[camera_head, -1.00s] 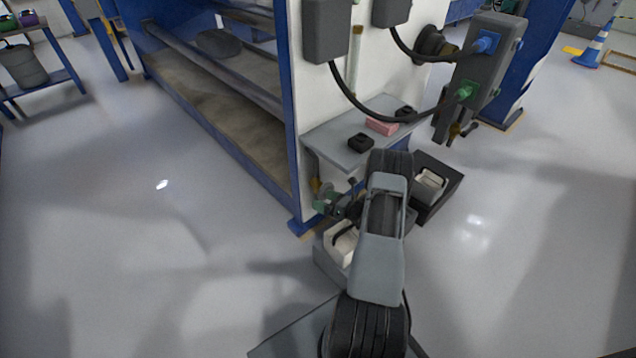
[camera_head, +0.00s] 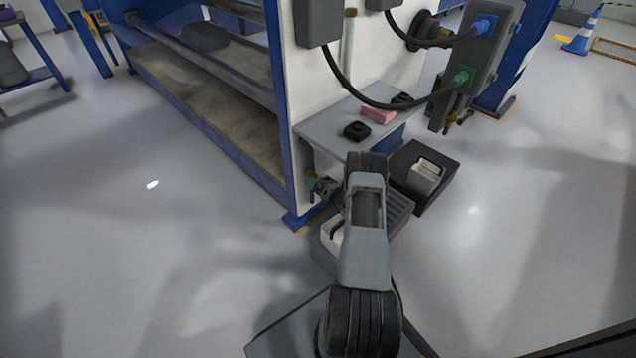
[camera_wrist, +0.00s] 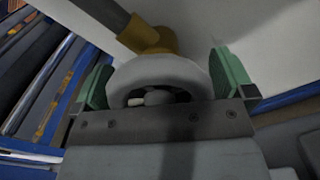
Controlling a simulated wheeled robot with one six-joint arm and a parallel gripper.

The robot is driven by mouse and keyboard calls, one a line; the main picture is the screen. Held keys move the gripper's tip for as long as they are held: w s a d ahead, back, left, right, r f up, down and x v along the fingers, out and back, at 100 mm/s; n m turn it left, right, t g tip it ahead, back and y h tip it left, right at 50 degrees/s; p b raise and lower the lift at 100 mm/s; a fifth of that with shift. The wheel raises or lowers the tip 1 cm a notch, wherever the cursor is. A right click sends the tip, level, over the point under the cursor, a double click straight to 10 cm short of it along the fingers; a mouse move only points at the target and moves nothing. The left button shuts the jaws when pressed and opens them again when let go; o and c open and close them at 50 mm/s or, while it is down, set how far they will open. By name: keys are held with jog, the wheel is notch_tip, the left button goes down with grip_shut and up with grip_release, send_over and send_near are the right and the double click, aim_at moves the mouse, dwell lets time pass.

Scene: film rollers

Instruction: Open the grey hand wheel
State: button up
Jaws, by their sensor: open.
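The grey hand wheel (camera_wrist: 158,72) is in the middle of the wrist view, in front of a brass fitting (camera_wrist: 150,38) on a grey pipe. My gripper (camera_wrist: 168,80) is open, with one green finger on each side of the wheel. The wheel sits between the fingers, and I cannot tell whether either finger touches it. The lower part of the wheel is hidden behind my gripper's body. In the head view my gripper (camera_head: 318,187) is low at the machine's corner, below the small shelf, and the wheel cannot be made out there.
A grey shelf (camera_head: 326,127) with black items and a pink block (camera_head: 379,115) is just above my arm. A black tray (camera_head: 447,172) with a pale container lies on the floor to the right. A blue post (camera_head: 291,190) stands left of the gripper. Open floor lies left and right.

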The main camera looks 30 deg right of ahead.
jog(key=c, duration=0.7)
jog(key=shift+c, duration=0.2)
jog(key=n+b, duration=0.3)
jog(key=n, duration=0.3)
jog(key=shift+f, duration=0.1)
jog(key=n+b, duration=0.2)
jog(key=n, duration=0.4)
jog(key=shift+n, duration=0.4)
dwell(0.4)
jog(key=o, duration=0.7)
